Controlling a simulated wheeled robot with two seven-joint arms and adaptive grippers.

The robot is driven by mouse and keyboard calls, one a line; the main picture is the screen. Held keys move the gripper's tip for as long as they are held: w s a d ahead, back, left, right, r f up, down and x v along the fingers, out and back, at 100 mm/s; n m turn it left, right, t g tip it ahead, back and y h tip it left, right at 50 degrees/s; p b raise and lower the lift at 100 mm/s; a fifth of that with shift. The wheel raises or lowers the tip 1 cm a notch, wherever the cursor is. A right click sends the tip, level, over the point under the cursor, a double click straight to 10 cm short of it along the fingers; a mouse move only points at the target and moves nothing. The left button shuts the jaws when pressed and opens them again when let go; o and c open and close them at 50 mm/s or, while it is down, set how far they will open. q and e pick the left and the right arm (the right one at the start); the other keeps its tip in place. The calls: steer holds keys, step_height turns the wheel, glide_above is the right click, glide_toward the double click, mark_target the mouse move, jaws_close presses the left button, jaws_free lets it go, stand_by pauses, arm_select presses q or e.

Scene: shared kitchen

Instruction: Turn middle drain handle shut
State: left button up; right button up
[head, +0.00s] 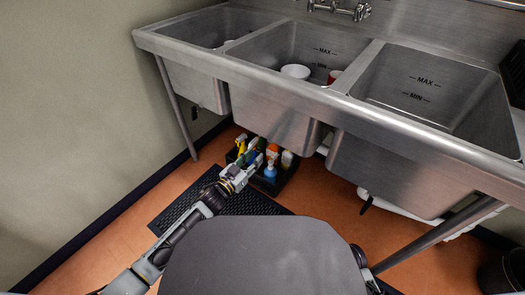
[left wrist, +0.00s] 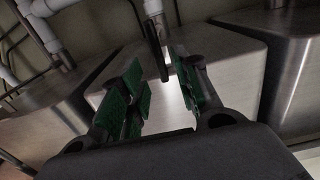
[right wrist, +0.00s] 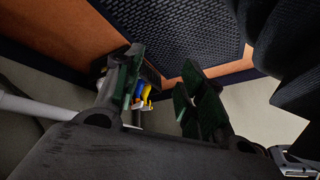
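In the left wrist view a long dark drain handle (left wrist: 155,48) hangs below a metal drain fitting under a steel basin, its lower end between or just beyond my left fingers. I cannot tell the exact depth. My left gripper (left wrist: 160,88) is open, with green pads either side of the handle's line, and no contact is clear. In the head view my left gripper (head: 248,170) is low in front of the middle basin (head: 275,115), whose drain handle is hidden there. My right gripper (right wrist: 163,92) is open and empty, facing the floor; the head view does not show its fingers.
A dark caddy of spray bottles (head: 270,172) stands on the floor by my left gripper. A black mat (head: 255,203) lies below. White pipes (left wrist: 45,30) run under the sink. Another black handle (head: 366,206) hangs under the right basin (head: 400,175). A sink leg (head: 440,238) stands at right.

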mark_target(261, 151)
arm_select(q)
steer(key=shift+x, duration=0.8)
steer(key=shift+b+x, duration=0.65)
steer(key=shift+x, duration=0.5)
steer(key=shift+w+d, duration=0.4)
steer(key=shift+w, duration=0.1)
steer(key=shift+w+d+b, duration=0.3)
steer(key=shift+w+b, duration=0.05)
steer(key=shift+w, duration=0.1)
arm_select(e)
steer(key=shift+a+f+t+y, duration=0.15)
steer(key=shift+f+t, duration=0.1)
steer(key=shift+f, duration=0.7)
steer(key=shift+a+f+t+y, duration=0.15)
steer(key=shift+f+t, duration=0.1)
steer(key=shift+f, duration=0.7)
arm_select(q)
steer(key=c, duration=0.7)
jaws_close()
arm_select(e)
steer(key=shift+w+r, duration=0.1)
steer(key=shift+w, duration=0.05)
